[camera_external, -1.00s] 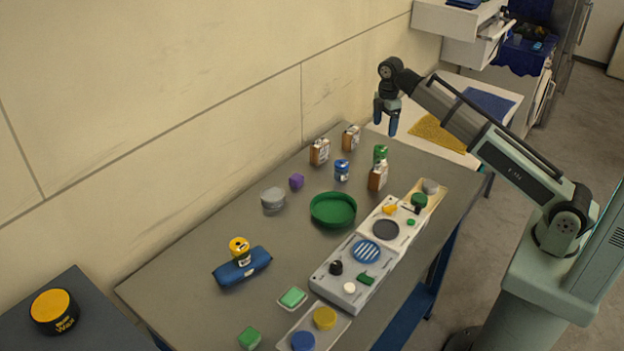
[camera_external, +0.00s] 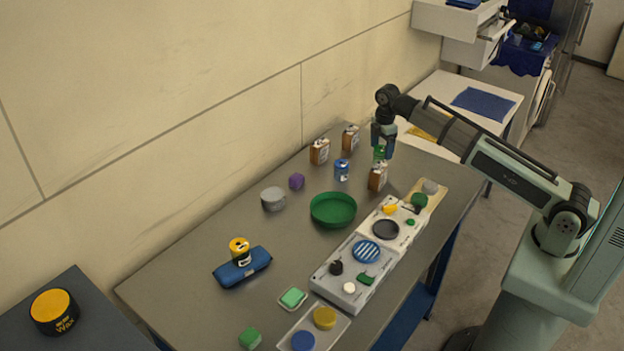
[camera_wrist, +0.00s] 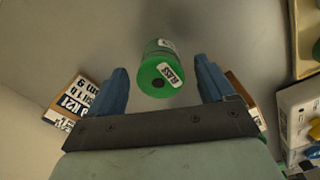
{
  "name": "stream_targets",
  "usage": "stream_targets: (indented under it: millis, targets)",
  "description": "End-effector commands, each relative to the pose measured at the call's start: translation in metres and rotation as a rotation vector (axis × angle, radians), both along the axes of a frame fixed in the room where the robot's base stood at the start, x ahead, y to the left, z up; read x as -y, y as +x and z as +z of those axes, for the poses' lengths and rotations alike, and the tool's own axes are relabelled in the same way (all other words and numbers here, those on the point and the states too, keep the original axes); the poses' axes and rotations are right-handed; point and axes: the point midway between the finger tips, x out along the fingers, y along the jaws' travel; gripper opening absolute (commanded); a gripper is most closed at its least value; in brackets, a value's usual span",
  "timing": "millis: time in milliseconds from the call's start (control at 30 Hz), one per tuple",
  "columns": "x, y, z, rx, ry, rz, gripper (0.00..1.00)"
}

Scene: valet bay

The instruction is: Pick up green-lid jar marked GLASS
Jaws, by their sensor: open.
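The green-lid jar (camera_wrist: 161,76) stands between the two blue fingers of my gripper (camera_wrist: 163,85) in the wrist view, with a white label on it reading what looks like GLASS. In the external view the jar (camera_external: 379,153) is at the back right of the table, partly hidden by my gripper (camera_external: 383,150). My gripper points down over the jar, open, with a gap on each side of it in the wrist view. I cannot tell how far the fingertips reach down beside the jar.
A brown-and-white carton (camera_external: 378,177) stands close in front of the jar. Two more cartons (camera_external: 320,151) (camera_external: 350,138) and a blue can (camera_external: 342,170) stand nearby to the left. A green tray (camera_external: 333,210) and white panels (camera_external: 354,272) lie nearer the front.

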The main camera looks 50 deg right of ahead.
Motion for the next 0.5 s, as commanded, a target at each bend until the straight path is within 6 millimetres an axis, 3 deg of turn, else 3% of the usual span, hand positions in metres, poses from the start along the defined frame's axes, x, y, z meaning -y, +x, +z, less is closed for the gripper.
stream_targets:
  millis: [300, 500]
  targets:
    - [-0.002, 0.001, -0.037, 0.0, 0.0, 0.0, 0.82]
    - [-0.002, 0.001, -0.04, 0.0, 0.0, 0.0, 0.82]
